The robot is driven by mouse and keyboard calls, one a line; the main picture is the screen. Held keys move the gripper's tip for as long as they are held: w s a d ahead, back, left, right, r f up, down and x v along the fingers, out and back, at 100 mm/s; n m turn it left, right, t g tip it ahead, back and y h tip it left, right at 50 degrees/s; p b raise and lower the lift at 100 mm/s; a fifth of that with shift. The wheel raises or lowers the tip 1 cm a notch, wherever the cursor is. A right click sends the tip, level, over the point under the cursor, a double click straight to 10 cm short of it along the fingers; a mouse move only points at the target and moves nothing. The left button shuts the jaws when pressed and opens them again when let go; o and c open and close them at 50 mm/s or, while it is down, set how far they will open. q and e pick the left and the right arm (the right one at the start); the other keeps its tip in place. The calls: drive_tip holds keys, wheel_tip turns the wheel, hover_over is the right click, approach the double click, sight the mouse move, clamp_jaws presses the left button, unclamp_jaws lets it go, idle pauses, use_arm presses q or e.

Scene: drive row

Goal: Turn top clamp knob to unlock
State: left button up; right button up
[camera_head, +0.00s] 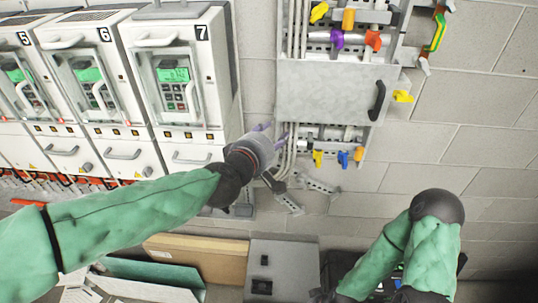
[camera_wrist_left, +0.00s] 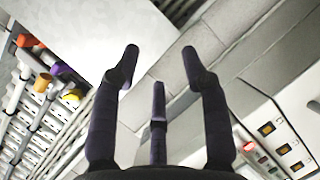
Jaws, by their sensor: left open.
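Coloured clamp knobs sit on a grey wall unit in the head view. Along its top are a yellow knob (camera_head: 319,12), an orange knob (camera_head: 348,19), a purple knob (camera_head: 337,39) and a red-orange knob (camera_head: 373,40). I cannot tell which one is the top clamp knob. My left gripper (camera_head: 266,133) is left of the unit's lower part, below the top knobs and apart from them. In the left wrist view its dark fingers (camera_wrist_left: 160,54) are spread open and hold nothing. My right arm shows at lower right, but its gripper is not visible.
A grey cover with a black handle (camera_head: 377,100) lies between the upper and lower knobs. Lower knobs are yellow (camera_head: 318,158), blue (camera_head: 342,159) and orange (camera_head: 358,154). Drive cabinets (camera_head: 177,80) stand at left. A cardboard box (camera_head: 205,259) and a grey box (camera_head: 281,270) are below.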

use_arm(q)
drive_tip(key=shift+g, duration=0.3)
drive_tip(key=f, duration=0.2)
drive_tip(key=f+b, duration=0.1)
drive_tip(key=f, duration=0.1)
drive_tip(key=shift+w+a+f, duration=0.15)
drive_tip(key=shift+w, duration=0.05)
use_arm(e)
drive_tip(key=shift+s+f, duration=0.15)
drive_tip(key=shift+f, duration=0.55)
